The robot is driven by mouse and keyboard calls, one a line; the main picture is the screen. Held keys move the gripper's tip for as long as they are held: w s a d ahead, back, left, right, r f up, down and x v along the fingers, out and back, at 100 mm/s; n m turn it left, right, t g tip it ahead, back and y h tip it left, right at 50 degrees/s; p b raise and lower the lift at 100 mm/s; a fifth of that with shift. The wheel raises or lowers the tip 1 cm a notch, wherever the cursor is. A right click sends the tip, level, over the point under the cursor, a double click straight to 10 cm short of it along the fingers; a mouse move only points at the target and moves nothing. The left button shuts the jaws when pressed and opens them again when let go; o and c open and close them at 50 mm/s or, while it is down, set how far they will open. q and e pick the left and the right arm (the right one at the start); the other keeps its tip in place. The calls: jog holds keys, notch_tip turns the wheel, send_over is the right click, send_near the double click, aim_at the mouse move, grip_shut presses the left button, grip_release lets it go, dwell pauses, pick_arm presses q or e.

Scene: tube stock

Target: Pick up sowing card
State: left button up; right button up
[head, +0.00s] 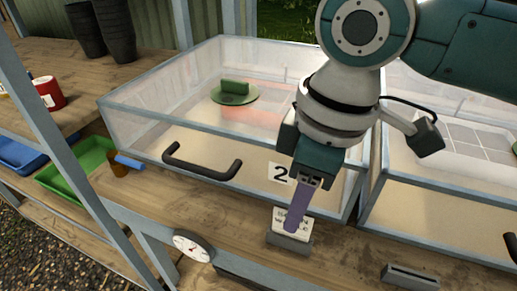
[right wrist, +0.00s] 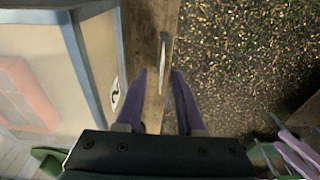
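The sowing card (head: 294,222) is a small white card with dark lettering. It stands in a grey holder (head: 289,242) on the wooden bench in front of the cold frame. My right gripper (head: 294,222) points down over the card, its purple finger covering part of the lettering. In the right wrist view, my right gripper (right wrist: 160,92) is open, and the card (right wrist: 163,62) shows nearly edge-on just beyond the gap between the fingertips. I cannot tell whether a finger touches it. Purple finger-like parts of my left gripper (right wrist: 296,150) show at the lower right there; their gap is unclear.
A glazed cold frame (head: 160,125) with a black handle (head: 200,172) and a number 2 label (head: 281,173) stands behind. A round dial (head: 193,246) is at front left. An empty grey holder (head: 410,276) is at right.

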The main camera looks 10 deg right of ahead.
aim_at(303, 233)
jog(key=f, duration=0.4)
jog(key=shift+a+f+b, duration=0.1)
jog(key=shift+a+b, duration=0.15)
jog(key=shift+b, duration=0.1)
grip_shut()
